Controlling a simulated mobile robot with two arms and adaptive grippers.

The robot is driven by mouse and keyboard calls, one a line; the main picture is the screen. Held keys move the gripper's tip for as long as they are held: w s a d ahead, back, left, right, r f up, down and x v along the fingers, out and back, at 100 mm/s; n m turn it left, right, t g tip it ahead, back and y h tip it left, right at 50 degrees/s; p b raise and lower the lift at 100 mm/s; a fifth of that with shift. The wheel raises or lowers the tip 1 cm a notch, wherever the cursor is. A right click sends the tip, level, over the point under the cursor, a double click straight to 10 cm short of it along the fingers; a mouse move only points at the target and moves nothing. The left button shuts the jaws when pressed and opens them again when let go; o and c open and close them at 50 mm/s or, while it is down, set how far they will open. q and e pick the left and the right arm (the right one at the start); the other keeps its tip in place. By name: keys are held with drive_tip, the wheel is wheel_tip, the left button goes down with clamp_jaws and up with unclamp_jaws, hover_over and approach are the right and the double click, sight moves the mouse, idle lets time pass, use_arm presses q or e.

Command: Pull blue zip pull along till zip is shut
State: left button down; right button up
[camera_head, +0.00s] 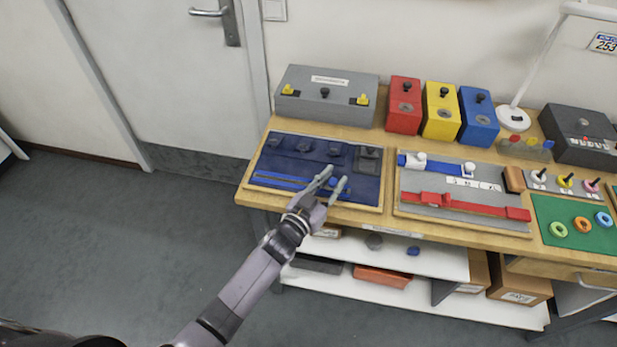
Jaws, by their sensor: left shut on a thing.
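A dark navy fabric board (325,158) lies at the left front of the wooden bench, with a blue zip line (275,180) along its front edge. My left gripper (333,181) reaches over the front right part of this board. Its fingers are closed around the small blue zip pull (334,183), which is largely hidden between them. The zip to the right of the hand is partly covered by the gripper. I cannot make out how far the zip teeth are joined. My right gripper is not in view.
Right of the board is a grey panel (480,185) with blue and red straps. Behind stand a grey box (350,85) and red (404,95), yellow (441,100) and blue boxes (478,108). A shelf (430,262) is below. Floor at left is free.

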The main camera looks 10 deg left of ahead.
sight(343, 191)
use_arm(q)
drive_tip(key=shift+s+d, duration=0.2)
drive_tip(key=shift+d, duration=1.05)
drive_tip(key=c, duration=1.4)
unclamp_jaws()
drive_tip(key=shift+d, duration=0.25)
drive_tip(key=shift+a, duration=0.15)
drive_tip(key=shift+s+a, duration=0.1)
drive_tip(key=shift+a, duration=0.05)
drive_tip(key=v, duration=1.1)
drive_tip(key=shift+s+a, duration=0.1)
drive_tip(key=shift+s, duration=0.2)
